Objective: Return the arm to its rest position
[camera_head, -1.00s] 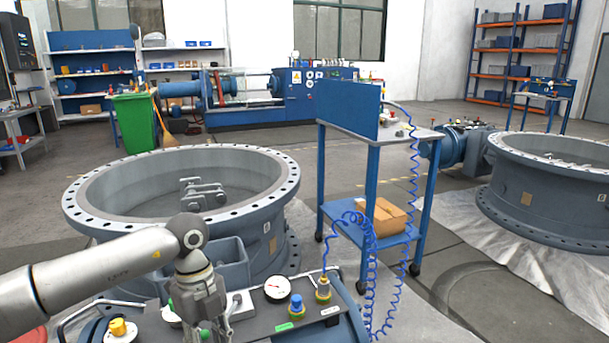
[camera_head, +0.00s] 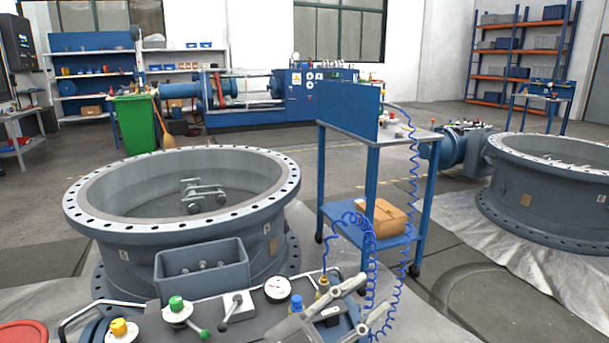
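My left gripper (camera_head: 366,303) is at the bottom of the head view, right of centre. Its two grey fingers are spread apart with nothing visible between them. It appears in front of the right end of the control panel (camera_head: 243,318) and covers part of it. I cannot tell whether it touches the panel. The rest of my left arm is out of view. My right gripper is not in view.
The panel carries a yellow knob (camera_head: 119,328), a green-capped valve (camera_head: 177,308), a lever (camera_head: 235,305), a gauge (camera_head: 277,288) and a blue knob (camera_head: 296,303). A grey bin (camera_head: 203,272) stands behind. A blue trolley (camera_head: 371,190) with a coiled hose stands beyond.

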